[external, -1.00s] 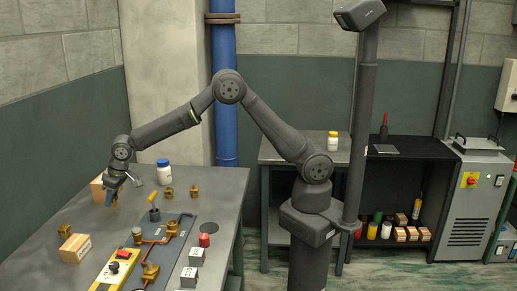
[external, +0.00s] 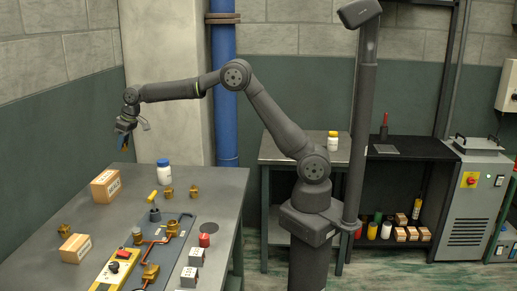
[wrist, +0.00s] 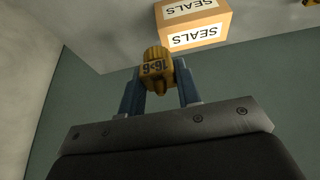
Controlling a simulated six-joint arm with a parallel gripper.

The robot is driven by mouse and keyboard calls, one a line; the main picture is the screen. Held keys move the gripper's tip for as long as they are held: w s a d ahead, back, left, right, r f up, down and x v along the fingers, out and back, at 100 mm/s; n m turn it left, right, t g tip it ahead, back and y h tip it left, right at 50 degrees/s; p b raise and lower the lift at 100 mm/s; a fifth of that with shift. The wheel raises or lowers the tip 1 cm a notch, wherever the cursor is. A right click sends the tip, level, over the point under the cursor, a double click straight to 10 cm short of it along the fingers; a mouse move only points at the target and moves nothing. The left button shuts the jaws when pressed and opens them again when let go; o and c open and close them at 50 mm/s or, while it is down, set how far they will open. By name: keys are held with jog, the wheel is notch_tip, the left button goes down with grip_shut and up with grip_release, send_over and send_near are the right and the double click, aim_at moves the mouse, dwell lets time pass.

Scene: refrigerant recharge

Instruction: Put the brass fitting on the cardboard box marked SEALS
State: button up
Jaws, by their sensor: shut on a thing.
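My gripper (external: 122,146) is raised in the air above the far left part of the table. In the wrist view its blue fingers (wrist: 159,88) are shut on the brass fitting (wrist: 158,68), which has dark markings on its face. The cardboard box marked SEALS (wrist: 194,22) lies beyond the fitting in the wrist view, with white labels on two faces. It appears to be the far box (external: 105,186) in the external view, where its label is too small to read. The fitting is apart from the box.
A second cardboard box (external: 75,248) stands nearer on the table (external: 222,192). A white bottle with a blue cap (external: 163,172) and other brass fittings (external: 168,192) stand to the right of the far box. A pipework panel (external: 180,232) lies further forward.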

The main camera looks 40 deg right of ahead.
jog(key=w+d+r, duration=0.2)
jog(key=w, duration=0.1)
send_near(101, 176)
jog(key=shift+w+a+f, duration=0.55)
jog(key=shift+w+a, duration=0.1)
jog(key=shift+f, duration=2)
jog(key=shift+f, duration=0.1)
jog(key=o, duration=1)
jog(key=v, duration=1.2)
